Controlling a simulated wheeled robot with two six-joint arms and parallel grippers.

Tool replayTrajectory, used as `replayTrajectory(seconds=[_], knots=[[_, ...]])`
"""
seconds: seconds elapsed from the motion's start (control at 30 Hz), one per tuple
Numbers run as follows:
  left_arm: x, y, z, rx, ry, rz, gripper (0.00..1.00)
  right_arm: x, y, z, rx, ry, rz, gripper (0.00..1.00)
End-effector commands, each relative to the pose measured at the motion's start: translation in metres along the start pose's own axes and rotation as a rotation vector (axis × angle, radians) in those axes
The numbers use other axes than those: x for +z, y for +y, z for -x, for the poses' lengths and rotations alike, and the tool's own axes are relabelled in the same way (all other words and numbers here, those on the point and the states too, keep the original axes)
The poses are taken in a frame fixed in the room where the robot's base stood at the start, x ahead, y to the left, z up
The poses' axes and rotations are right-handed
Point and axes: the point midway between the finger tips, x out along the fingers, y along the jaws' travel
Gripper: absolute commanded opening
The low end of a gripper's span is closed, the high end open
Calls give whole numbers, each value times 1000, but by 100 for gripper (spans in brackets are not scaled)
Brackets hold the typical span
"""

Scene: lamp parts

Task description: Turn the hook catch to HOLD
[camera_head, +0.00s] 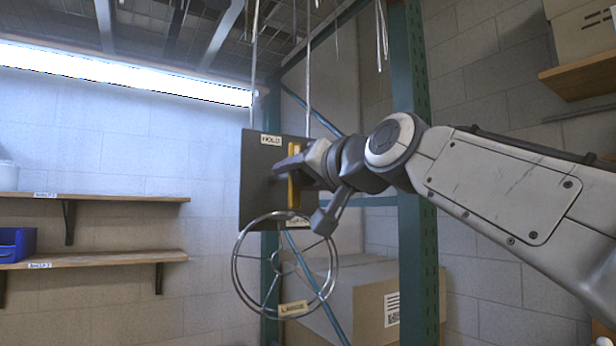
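A dark square plate (258,190) hangs at the middle of the view. A label reading HOLD (271,140) sits at its top edge. A second label (297,222), partly covered and unreadable, sits near its lower edge. A yellow lever (294,190) stands upright in front of the plate, partly covered by my gripper. My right gripper (300,196) is at the lever, its two fingers spread wide apart, one at the lever's upper part and one lower right. Whether a finger touches the lever cannot be told. My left gripper is not in view.
A round wire ring frame (236,262) labelled LARGE (293,308) hangs below the plate. A green rack post (418,270) and a cardboard box (365,300) stand behind. Wall shelves (110,198) with a blue bin (14,244) are at left. Thin rods (308,60) hang from above.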

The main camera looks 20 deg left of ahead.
Motion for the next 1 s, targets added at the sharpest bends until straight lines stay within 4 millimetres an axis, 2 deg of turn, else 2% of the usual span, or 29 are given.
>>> replayTrajectory(seconds=[0.03,0.07,0.47,0.57,0.8,1.0], knots=[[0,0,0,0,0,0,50,4,1,-1,2,-9,0,68],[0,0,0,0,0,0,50,3,1,-1,2,-8,0,79],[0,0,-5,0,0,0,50,1,1,6,0,1,0,79],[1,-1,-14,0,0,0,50,3,2,19,-1,2,0,79],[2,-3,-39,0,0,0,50,4,2,68,0,2,0,79],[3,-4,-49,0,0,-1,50,3,2,96,1,-1,0,79]])
